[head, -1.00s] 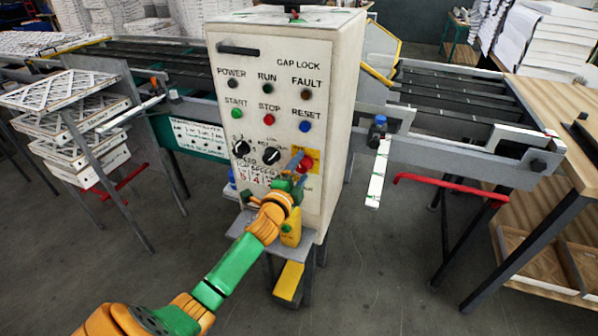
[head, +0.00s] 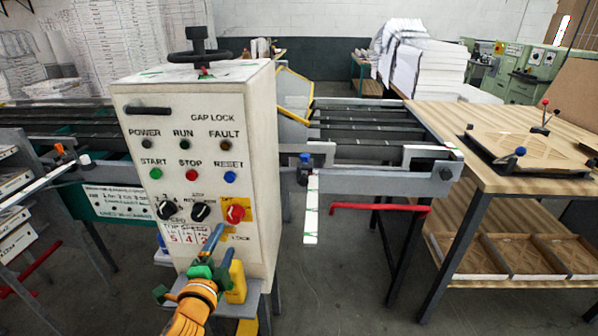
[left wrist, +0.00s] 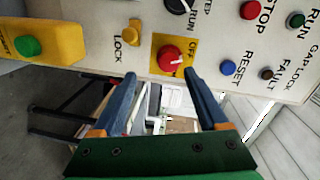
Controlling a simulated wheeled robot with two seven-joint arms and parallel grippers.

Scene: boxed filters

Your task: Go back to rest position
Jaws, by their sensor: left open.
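My left gripper (head: 220,244) is open and empty in front of the lower right part of the white control cabinet (head: 193,105). In the left wrist view its blue fingers (left wrist: 160,76) stand apart, with the red rotary knob (left wrist: 170,57) on its yellow plate beyond them. Nothing is between the fingers. In the head view the red knob (head: 235,213) sits just above the gripper. My orange and green left arm comes up from the bottom edge. My right gripper is in neither view.
A yellow box with a green button (left wrist: 28,46) hangs low on the cabinet. A conveyor with a red bar (head: 380,208) stands to the right. A wooden table (head: 440,118) carries a framed filter fixture (head: 530,150). Bare floor (head: 330,285) lies in front.

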